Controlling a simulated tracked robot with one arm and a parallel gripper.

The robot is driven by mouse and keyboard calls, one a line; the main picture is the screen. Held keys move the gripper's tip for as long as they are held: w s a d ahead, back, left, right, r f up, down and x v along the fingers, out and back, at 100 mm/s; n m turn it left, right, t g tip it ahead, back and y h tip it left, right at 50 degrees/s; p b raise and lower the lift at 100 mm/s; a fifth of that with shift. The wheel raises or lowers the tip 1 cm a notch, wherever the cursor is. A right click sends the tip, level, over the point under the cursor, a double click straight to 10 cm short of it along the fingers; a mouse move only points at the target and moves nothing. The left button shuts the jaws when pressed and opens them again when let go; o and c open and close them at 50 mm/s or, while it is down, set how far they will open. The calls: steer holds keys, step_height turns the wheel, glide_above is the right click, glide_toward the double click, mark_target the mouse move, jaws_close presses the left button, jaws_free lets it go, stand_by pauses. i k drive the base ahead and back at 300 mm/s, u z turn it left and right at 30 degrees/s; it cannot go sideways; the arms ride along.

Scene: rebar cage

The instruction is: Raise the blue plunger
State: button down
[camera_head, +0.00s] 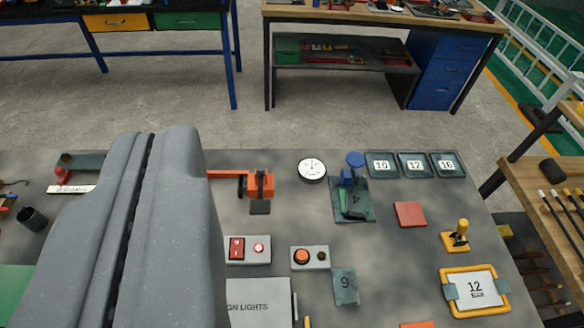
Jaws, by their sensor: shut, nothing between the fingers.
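The blue plunger (355,159) is on the grey work table (400,265), right of the middle of the view. Its round blue cap shows at the top, with a blue body below it on a dark base plate (364,212). A small green part is on the same plate. How far the plunger is up or down is hard to tell from this angle. My gripper (155,138) is large and grey at the left, its two fingers shut together along a dark seam. It is empty, left of the plunger and clear of it. It hides part of the table's left side.
Close to the plunger are a round white dial (312,169), numbered tiles (414,165) and a red square (410,214). An orange clamp (260,185) and a red-button box (310,257) are nearer my gripper. A yellow handle (461,233) stands at the right.

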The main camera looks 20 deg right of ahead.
mark_target(354, 159)
steer(key=z, duration=0.05)
steer(key=k, duration=1.15)
steer(key=z, duration=0.4)
steer(key=i, duration=1)
steer(key=u, duration=0.1)
